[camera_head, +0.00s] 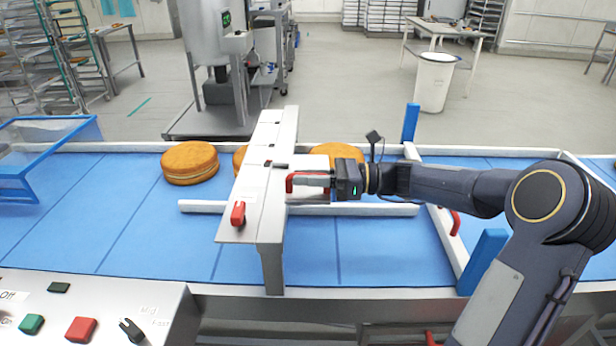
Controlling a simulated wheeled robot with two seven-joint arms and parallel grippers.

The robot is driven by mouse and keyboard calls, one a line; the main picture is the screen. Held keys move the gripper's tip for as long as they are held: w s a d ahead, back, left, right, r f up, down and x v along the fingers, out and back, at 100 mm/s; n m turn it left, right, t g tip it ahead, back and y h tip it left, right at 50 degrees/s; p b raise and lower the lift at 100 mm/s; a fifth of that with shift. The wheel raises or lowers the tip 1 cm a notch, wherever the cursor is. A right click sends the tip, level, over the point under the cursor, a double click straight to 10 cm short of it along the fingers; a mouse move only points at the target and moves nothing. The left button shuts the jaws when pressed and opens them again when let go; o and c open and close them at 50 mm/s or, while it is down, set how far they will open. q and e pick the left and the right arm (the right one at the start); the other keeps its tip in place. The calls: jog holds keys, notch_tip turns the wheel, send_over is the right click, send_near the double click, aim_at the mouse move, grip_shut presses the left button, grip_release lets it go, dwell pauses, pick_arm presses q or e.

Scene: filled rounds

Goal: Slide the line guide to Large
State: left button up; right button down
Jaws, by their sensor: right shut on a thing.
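A pale grey bridge (257,190) spans the blue conveyor. A long white guide rail (375,209) lies along the belt and passes under the bridge. My right gripper (305,181) comes in from the right and is shut at the bridge's right side, on a red handle (289,184) that shows at its fingertips. A separate red knob (238,213) sits near the bridge's front end. Small labels on the bridge are too small to read, so the Large mark cannot be made out. My left gripper is not in view.
Round layered cakes lie on the belt: one at left (190,163), others partly hidden by the bridge and at its right (337,151). A control panel (95,305) with buttons stands at front left. A white frame with blue posts (410,122) crosses the belt at right.

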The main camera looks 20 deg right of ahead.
jog(key=shift+w+r, duration=0.1)
jog(key=w+d+p, duration=0.1)
jog(key=w, duration=0.1)
jog(key=w+d+p, duration=0.1)
jog(key=w+p, duration=0.1)
jog(key=w+d+p, duration=0.1)
jog(key=w+p, duration=0.1)
jog(key=w, duration=0.1)
jog(key=shift+d+r, duration=0.15)
jog(key=shift+d, duration=0.1)
jog(key=shift+w+d+p, duration=0.15)
jog(key=shift+w+p, duration=0.15)
jog(key=shift+f, duration=0.2)
jog(key=c, duration=1.4)
grip_release()
jog(key=shift+s, duration=0.1)
jog(key=b+v, duration=0.1)
jog(key=v, duration=0.6)
jog(key=shift+s+d+b, duration=0.2)
jog(key=shift+d+b, duration=0.1)
jog(key=shift+d, duration=0.05)
